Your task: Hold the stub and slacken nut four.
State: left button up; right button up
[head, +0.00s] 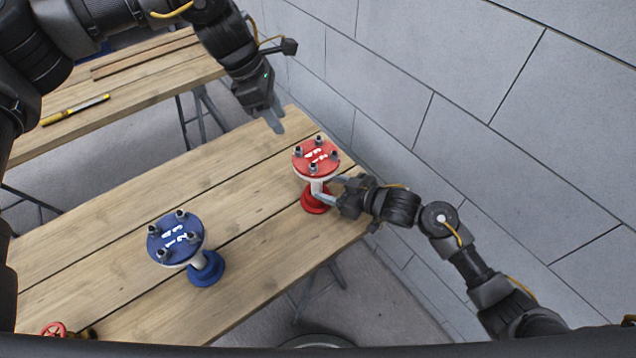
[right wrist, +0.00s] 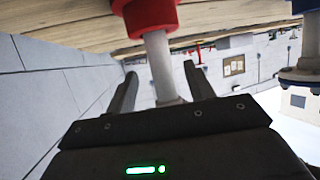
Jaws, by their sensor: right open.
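A red stub (head: 316,158) stands upright on the near wooden table, with a numbered red top flange, several grey nuts, a pale pipe neck and a red foot. The numbers are too small to read surely. My right gripper (head: 332,190) reaches in from the right at the neck, below the flange. In the right wrist view the pale neck (right wrist: 158,62) stands between the two spread fingers, with gaps on both sides. My left gripper (head: 272,119) hangs above the table's back edge, up and left of the red stub, touching nothing. Its finger gap is unclear.
A blue stub (head: 176,238) with numbered flange and nuts stands front left on the table (head: 110,240). A red handwheel valve (head: 54,330) lies at the lower left. A second table holds a yellow tool (head: 76,109). A grey block wall (head: 450,90) rises close behind on the right.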

jog(key=x, duration=0.7)
jog(key=shift+w+a+f, duration=0.1)
jog(key=shift+a, duration=0.1)
grip_shut()
dwell(0.5)
pick_arm(q)
jog(key=shift+o, duration=0.3)
jog(key=shift+w+a+r+m, duration=0.2)
jog(key=shift+a+r+m, duration=0.15)
jog(key=shift+r, duration=0.1)
jog(key=shift+w+a+r+m, duration=0.2)
jog(key=shift+a+r+m, duration=0.15)
jog(key=shift+r, duration=0.1)
jog(key=shift+a+r+m+g+h, duration=0.1)
jog(key=shift+r+m+g+h, duration=0.2)
jog(key=shift+g, duration=0.1)
